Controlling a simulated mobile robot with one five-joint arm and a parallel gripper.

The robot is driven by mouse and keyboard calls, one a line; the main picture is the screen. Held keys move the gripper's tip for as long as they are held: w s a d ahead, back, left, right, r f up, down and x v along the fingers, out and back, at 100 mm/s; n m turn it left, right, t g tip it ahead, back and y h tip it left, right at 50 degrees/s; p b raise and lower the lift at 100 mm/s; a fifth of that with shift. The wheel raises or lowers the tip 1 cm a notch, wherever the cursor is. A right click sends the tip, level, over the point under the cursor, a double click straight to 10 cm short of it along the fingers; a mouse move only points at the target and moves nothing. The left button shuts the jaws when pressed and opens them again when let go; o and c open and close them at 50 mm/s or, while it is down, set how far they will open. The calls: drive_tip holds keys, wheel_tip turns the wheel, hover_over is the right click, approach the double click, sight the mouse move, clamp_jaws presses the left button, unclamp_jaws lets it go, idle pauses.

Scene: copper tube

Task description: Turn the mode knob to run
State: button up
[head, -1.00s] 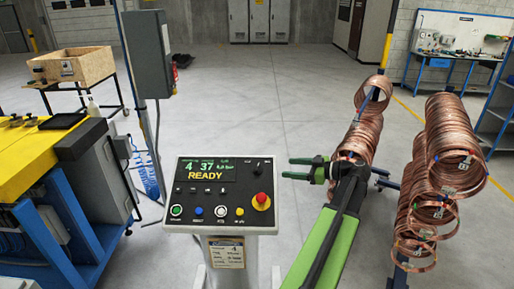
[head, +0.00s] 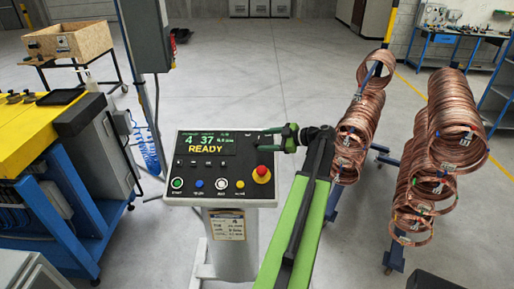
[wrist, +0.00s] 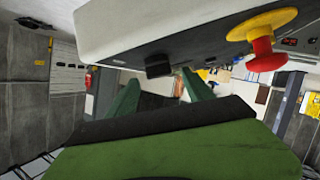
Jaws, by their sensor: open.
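The control panel (head: 226,186) stands at centre with a green-lettered display (head: 208,143) reading READY in yellow. My gripper (head: 267,138) is at its upper right corner, with its fingers open. In the wrist view, a black knob (wrist: 158,67) sticks out from the panel face (wrist: 205,22). It lies between the open fingertips of my gripper (wrist: 160,76), a little beyond them, with no clear contact. In the head view my fingers cover the knob's area. I cannot tell which mode the knob points to.
A red emergency stop on a yellow base (head: 262,174) sits just below my gripper; its red cap also shows in the wrist view (wrist: 267,56). Several small buttons line the panel's lower edge. Copper coils (head: 365,110) hang on racks to the right. A yellow-topped bench (head: 40,120) stands left.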

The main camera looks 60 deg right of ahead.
sight(259, 140)
drive_tip(key=shift+b+x, duration=0.35)
drive_tip(key=shift+x, duration=1.55)
drive_tip(key=shift+r, duration=0.1)
drive_tip(key=shift+c, duration=0.4)
